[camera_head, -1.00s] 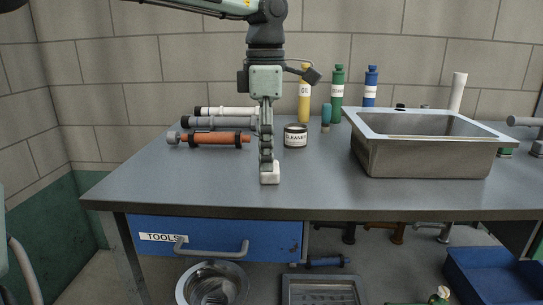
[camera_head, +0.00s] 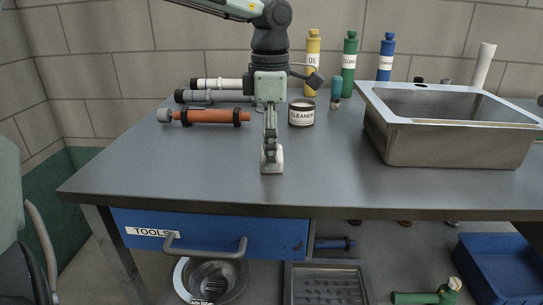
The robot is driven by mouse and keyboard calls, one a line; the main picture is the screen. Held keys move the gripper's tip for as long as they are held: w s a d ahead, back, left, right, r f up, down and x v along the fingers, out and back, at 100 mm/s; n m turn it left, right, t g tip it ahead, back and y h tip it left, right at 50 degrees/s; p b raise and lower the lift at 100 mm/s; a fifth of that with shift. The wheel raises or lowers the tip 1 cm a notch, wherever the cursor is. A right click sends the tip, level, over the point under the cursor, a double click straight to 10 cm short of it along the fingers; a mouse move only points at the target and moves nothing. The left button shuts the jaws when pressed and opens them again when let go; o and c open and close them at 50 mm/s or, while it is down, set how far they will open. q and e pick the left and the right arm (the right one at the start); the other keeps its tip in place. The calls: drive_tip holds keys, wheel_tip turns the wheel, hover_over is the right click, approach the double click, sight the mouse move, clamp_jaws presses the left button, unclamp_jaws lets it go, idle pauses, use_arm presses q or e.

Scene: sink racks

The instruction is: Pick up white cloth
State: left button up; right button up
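The white cloth (camera_head: 279,161) is a small white block-like piece on the grey tabletop, near the middle front. My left gripper (camera_head: 271,160) comes down over it from above, its fingers pointing straight down. The fingertips overlap the cloth in the head view. The fingers are seen edge-on, so I cannot tell whether they are open or shut on the cloth. The cloth appears to rest on the table. My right gripper is out of view.
A metal sink (camera_head: 450,145) stands at the right of the table (camera_head: 190,165). A blue drawer (camera_head: 210,233) is below. The front left tabletop is clear.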

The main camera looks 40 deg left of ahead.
use_arm(q)
drive_tip(key=shift+f, duration=0.6)
drive_tip(key=c, duration=1.1)
wheel_tip(320, 180, up, 10)
drive_tip(key=shift+r, duration=0.1)
drive_tip(key=shift+o, duration=1.4)
drive_tip(key=shift+c, duration=1.4)
drive_tip(key=shift+w, duration=0.1)
